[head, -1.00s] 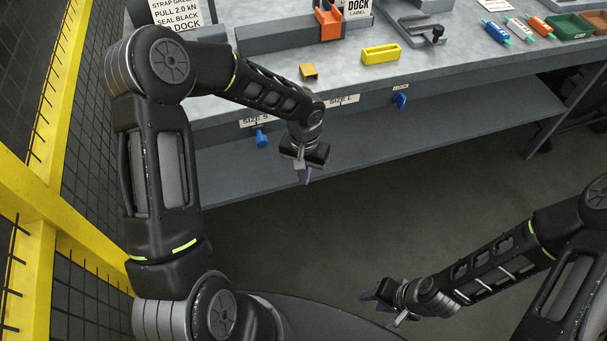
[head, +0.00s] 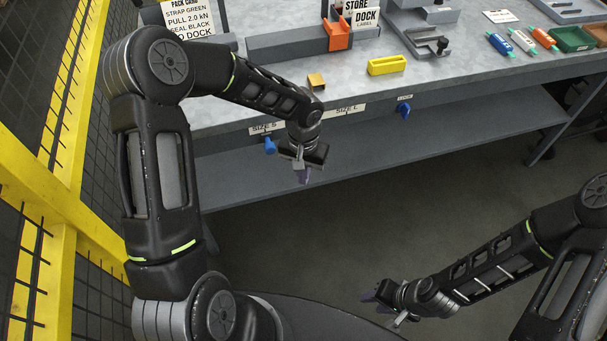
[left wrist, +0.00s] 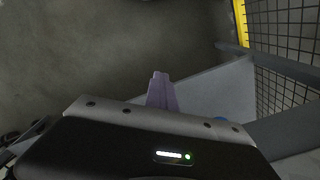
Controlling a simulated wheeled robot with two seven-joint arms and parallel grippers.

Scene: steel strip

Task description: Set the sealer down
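I cannot tell for sure which thing is the sealer. A grey device with a black handle (head: 430,43) sits on the bench, and an orange piece (head: 337,34) stands in a dark holder by the store dock label. Neither is in a gripper. My left gripper (head: 303,175) hangs in front of the bench edge, below the top. Its purple fingers (left wrist: 161,90) look together in the left wrist view, with nothing seen between them. My right gripper (head: 372,296) is low over the floor, away from the bench; its finger gap cannot be made out.
A lower shelf (head: 400,145) runs beneath. Yellow-framed mesh fencing (head: 50,215) is at left.

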